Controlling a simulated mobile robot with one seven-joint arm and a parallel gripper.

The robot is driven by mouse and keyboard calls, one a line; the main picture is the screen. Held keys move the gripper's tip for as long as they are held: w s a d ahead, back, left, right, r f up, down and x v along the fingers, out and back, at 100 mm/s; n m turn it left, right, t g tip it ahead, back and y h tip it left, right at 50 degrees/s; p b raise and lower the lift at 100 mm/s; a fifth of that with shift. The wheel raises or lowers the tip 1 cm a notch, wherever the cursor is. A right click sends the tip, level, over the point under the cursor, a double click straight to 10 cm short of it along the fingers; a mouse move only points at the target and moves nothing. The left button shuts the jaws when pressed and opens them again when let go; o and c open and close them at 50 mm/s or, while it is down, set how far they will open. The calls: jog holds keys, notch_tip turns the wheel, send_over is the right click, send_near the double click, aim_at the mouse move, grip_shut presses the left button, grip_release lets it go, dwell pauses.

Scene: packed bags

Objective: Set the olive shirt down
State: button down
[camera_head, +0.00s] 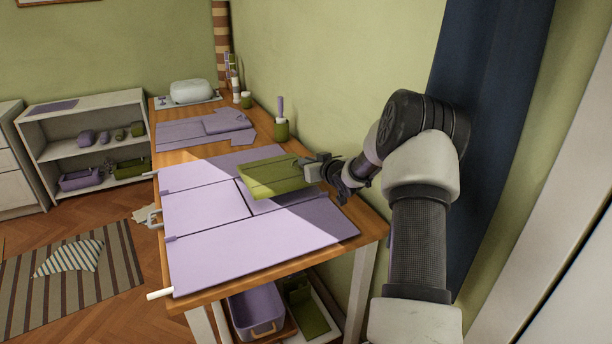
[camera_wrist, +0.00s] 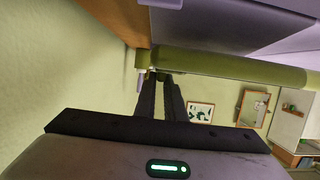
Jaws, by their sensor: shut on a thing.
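The olive shirt (camera_head: 268,177) is a flat folded piece held over the lavender folding board (camera_head: 220,245) on the wooden table. My gripper (camera_head: 318,169) is shut on the shirt's right edge. In the wrist view the shirt (camera_wrist: 225,68) is a long olive roll-like edge at the ends of my gripper's fingers (camera_wrist: 160,80). The lavender board shows beyond it in the wrist view (camera_wrist: 220,25). The head view does not clearly show whether the shirt's left part touches the board.
A lavender shirt (camera_head: 190,132) lies flat farther back on the table. An olive cup (camera_head: 281,129) stands near the wall, right of that shirt. A whitish rounded appliance (camera_head: 191,92) is at the far end. The board's front panels are bare.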

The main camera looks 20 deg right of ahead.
jog(key=shift+f+b, duration=0.3)
jog(key=shift+f, duration=1.2)
jog(key=shift+f, duration=0.1)
jog(key=shift+f, duration=0.15)
jog(key=c, duration=1.8)
grip_release()
jog(key=shift+c, duration=0.2)
